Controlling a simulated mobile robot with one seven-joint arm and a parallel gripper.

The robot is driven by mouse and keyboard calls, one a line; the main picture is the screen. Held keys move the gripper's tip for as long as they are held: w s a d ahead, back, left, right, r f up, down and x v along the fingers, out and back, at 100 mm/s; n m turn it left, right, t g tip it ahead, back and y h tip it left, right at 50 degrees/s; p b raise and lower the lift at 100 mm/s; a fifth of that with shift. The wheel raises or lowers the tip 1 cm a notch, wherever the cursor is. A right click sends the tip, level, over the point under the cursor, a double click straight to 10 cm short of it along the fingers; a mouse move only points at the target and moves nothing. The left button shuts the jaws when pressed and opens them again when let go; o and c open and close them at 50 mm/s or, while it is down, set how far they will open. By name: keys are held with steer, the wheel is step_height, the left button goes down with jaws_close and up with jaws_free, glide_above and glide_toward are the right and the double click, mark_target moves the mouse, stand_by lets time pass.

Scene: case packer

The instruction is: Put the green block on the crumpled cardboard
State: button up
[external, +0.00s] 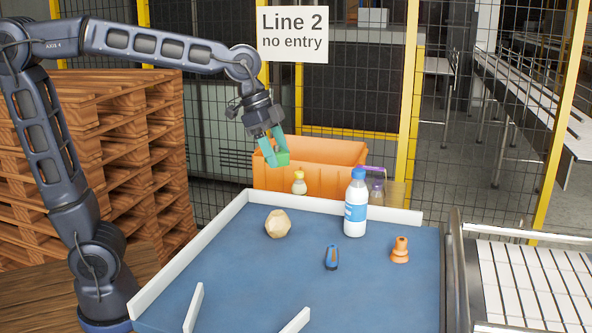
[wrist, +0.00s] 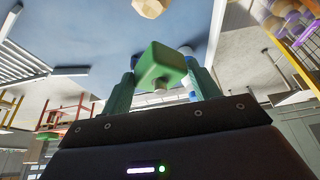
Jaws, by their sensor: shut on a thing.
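My gripper (external: 272,152) is raised in the air, shut on the green block (external: 283,158). In the wrist view the green block (wrist: 160,64) sits between the two teal fingers of my gripper (wrist: 162,82). The crumpled cardboard (external: 278,224) is a tan, faceted lump on the blue table, toward its back left. In the external view it appears below the gripper, with a clear gap between block and cardboard. In the wrist view a piece of the cardboard (wrist: 152,7) shows at the top edge, apart from the block.
The blue table (external: 225,280) has white rims. A white bottle with a blue cap (external: 355,205) stands right of the cardboard. A small blue-black item (external: 331,257) and an orange stacked piece (external: 400,250) are nearer.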

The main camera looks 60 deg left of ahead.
mark_target(283, 214)
step_height(283, 214, down, 12)
steer(key=shift+f, duration=0.25)
stand_by(0.3)
steer(key=shift+f, duration=0.15)
steer(key=o, duration=1)
steer(key=v, duration=1.2)
steer(key=s+a+f+n+y, duration=0.1)
steer(key=s+a+f+n, duration=0.1)
steer(key=s+a, duration=0.3)
steer(key=s+a+f+n+t+y, duration=0.1)
steer(key=s+a+f+n, duration=0.2)
steer(key=s+a+n, duration=0.1)
steer(key=s+a+f+n+y, duration=0.1)
steer(key=s+a+f+n, duration=0.1)
steer(key=s+a, duration=0.4)
steer(key=shift+s+f+n, duration=0.3)
steer(key=shift+s+n, duration=0.2)
steer(key=shift+s, duration=0.25)
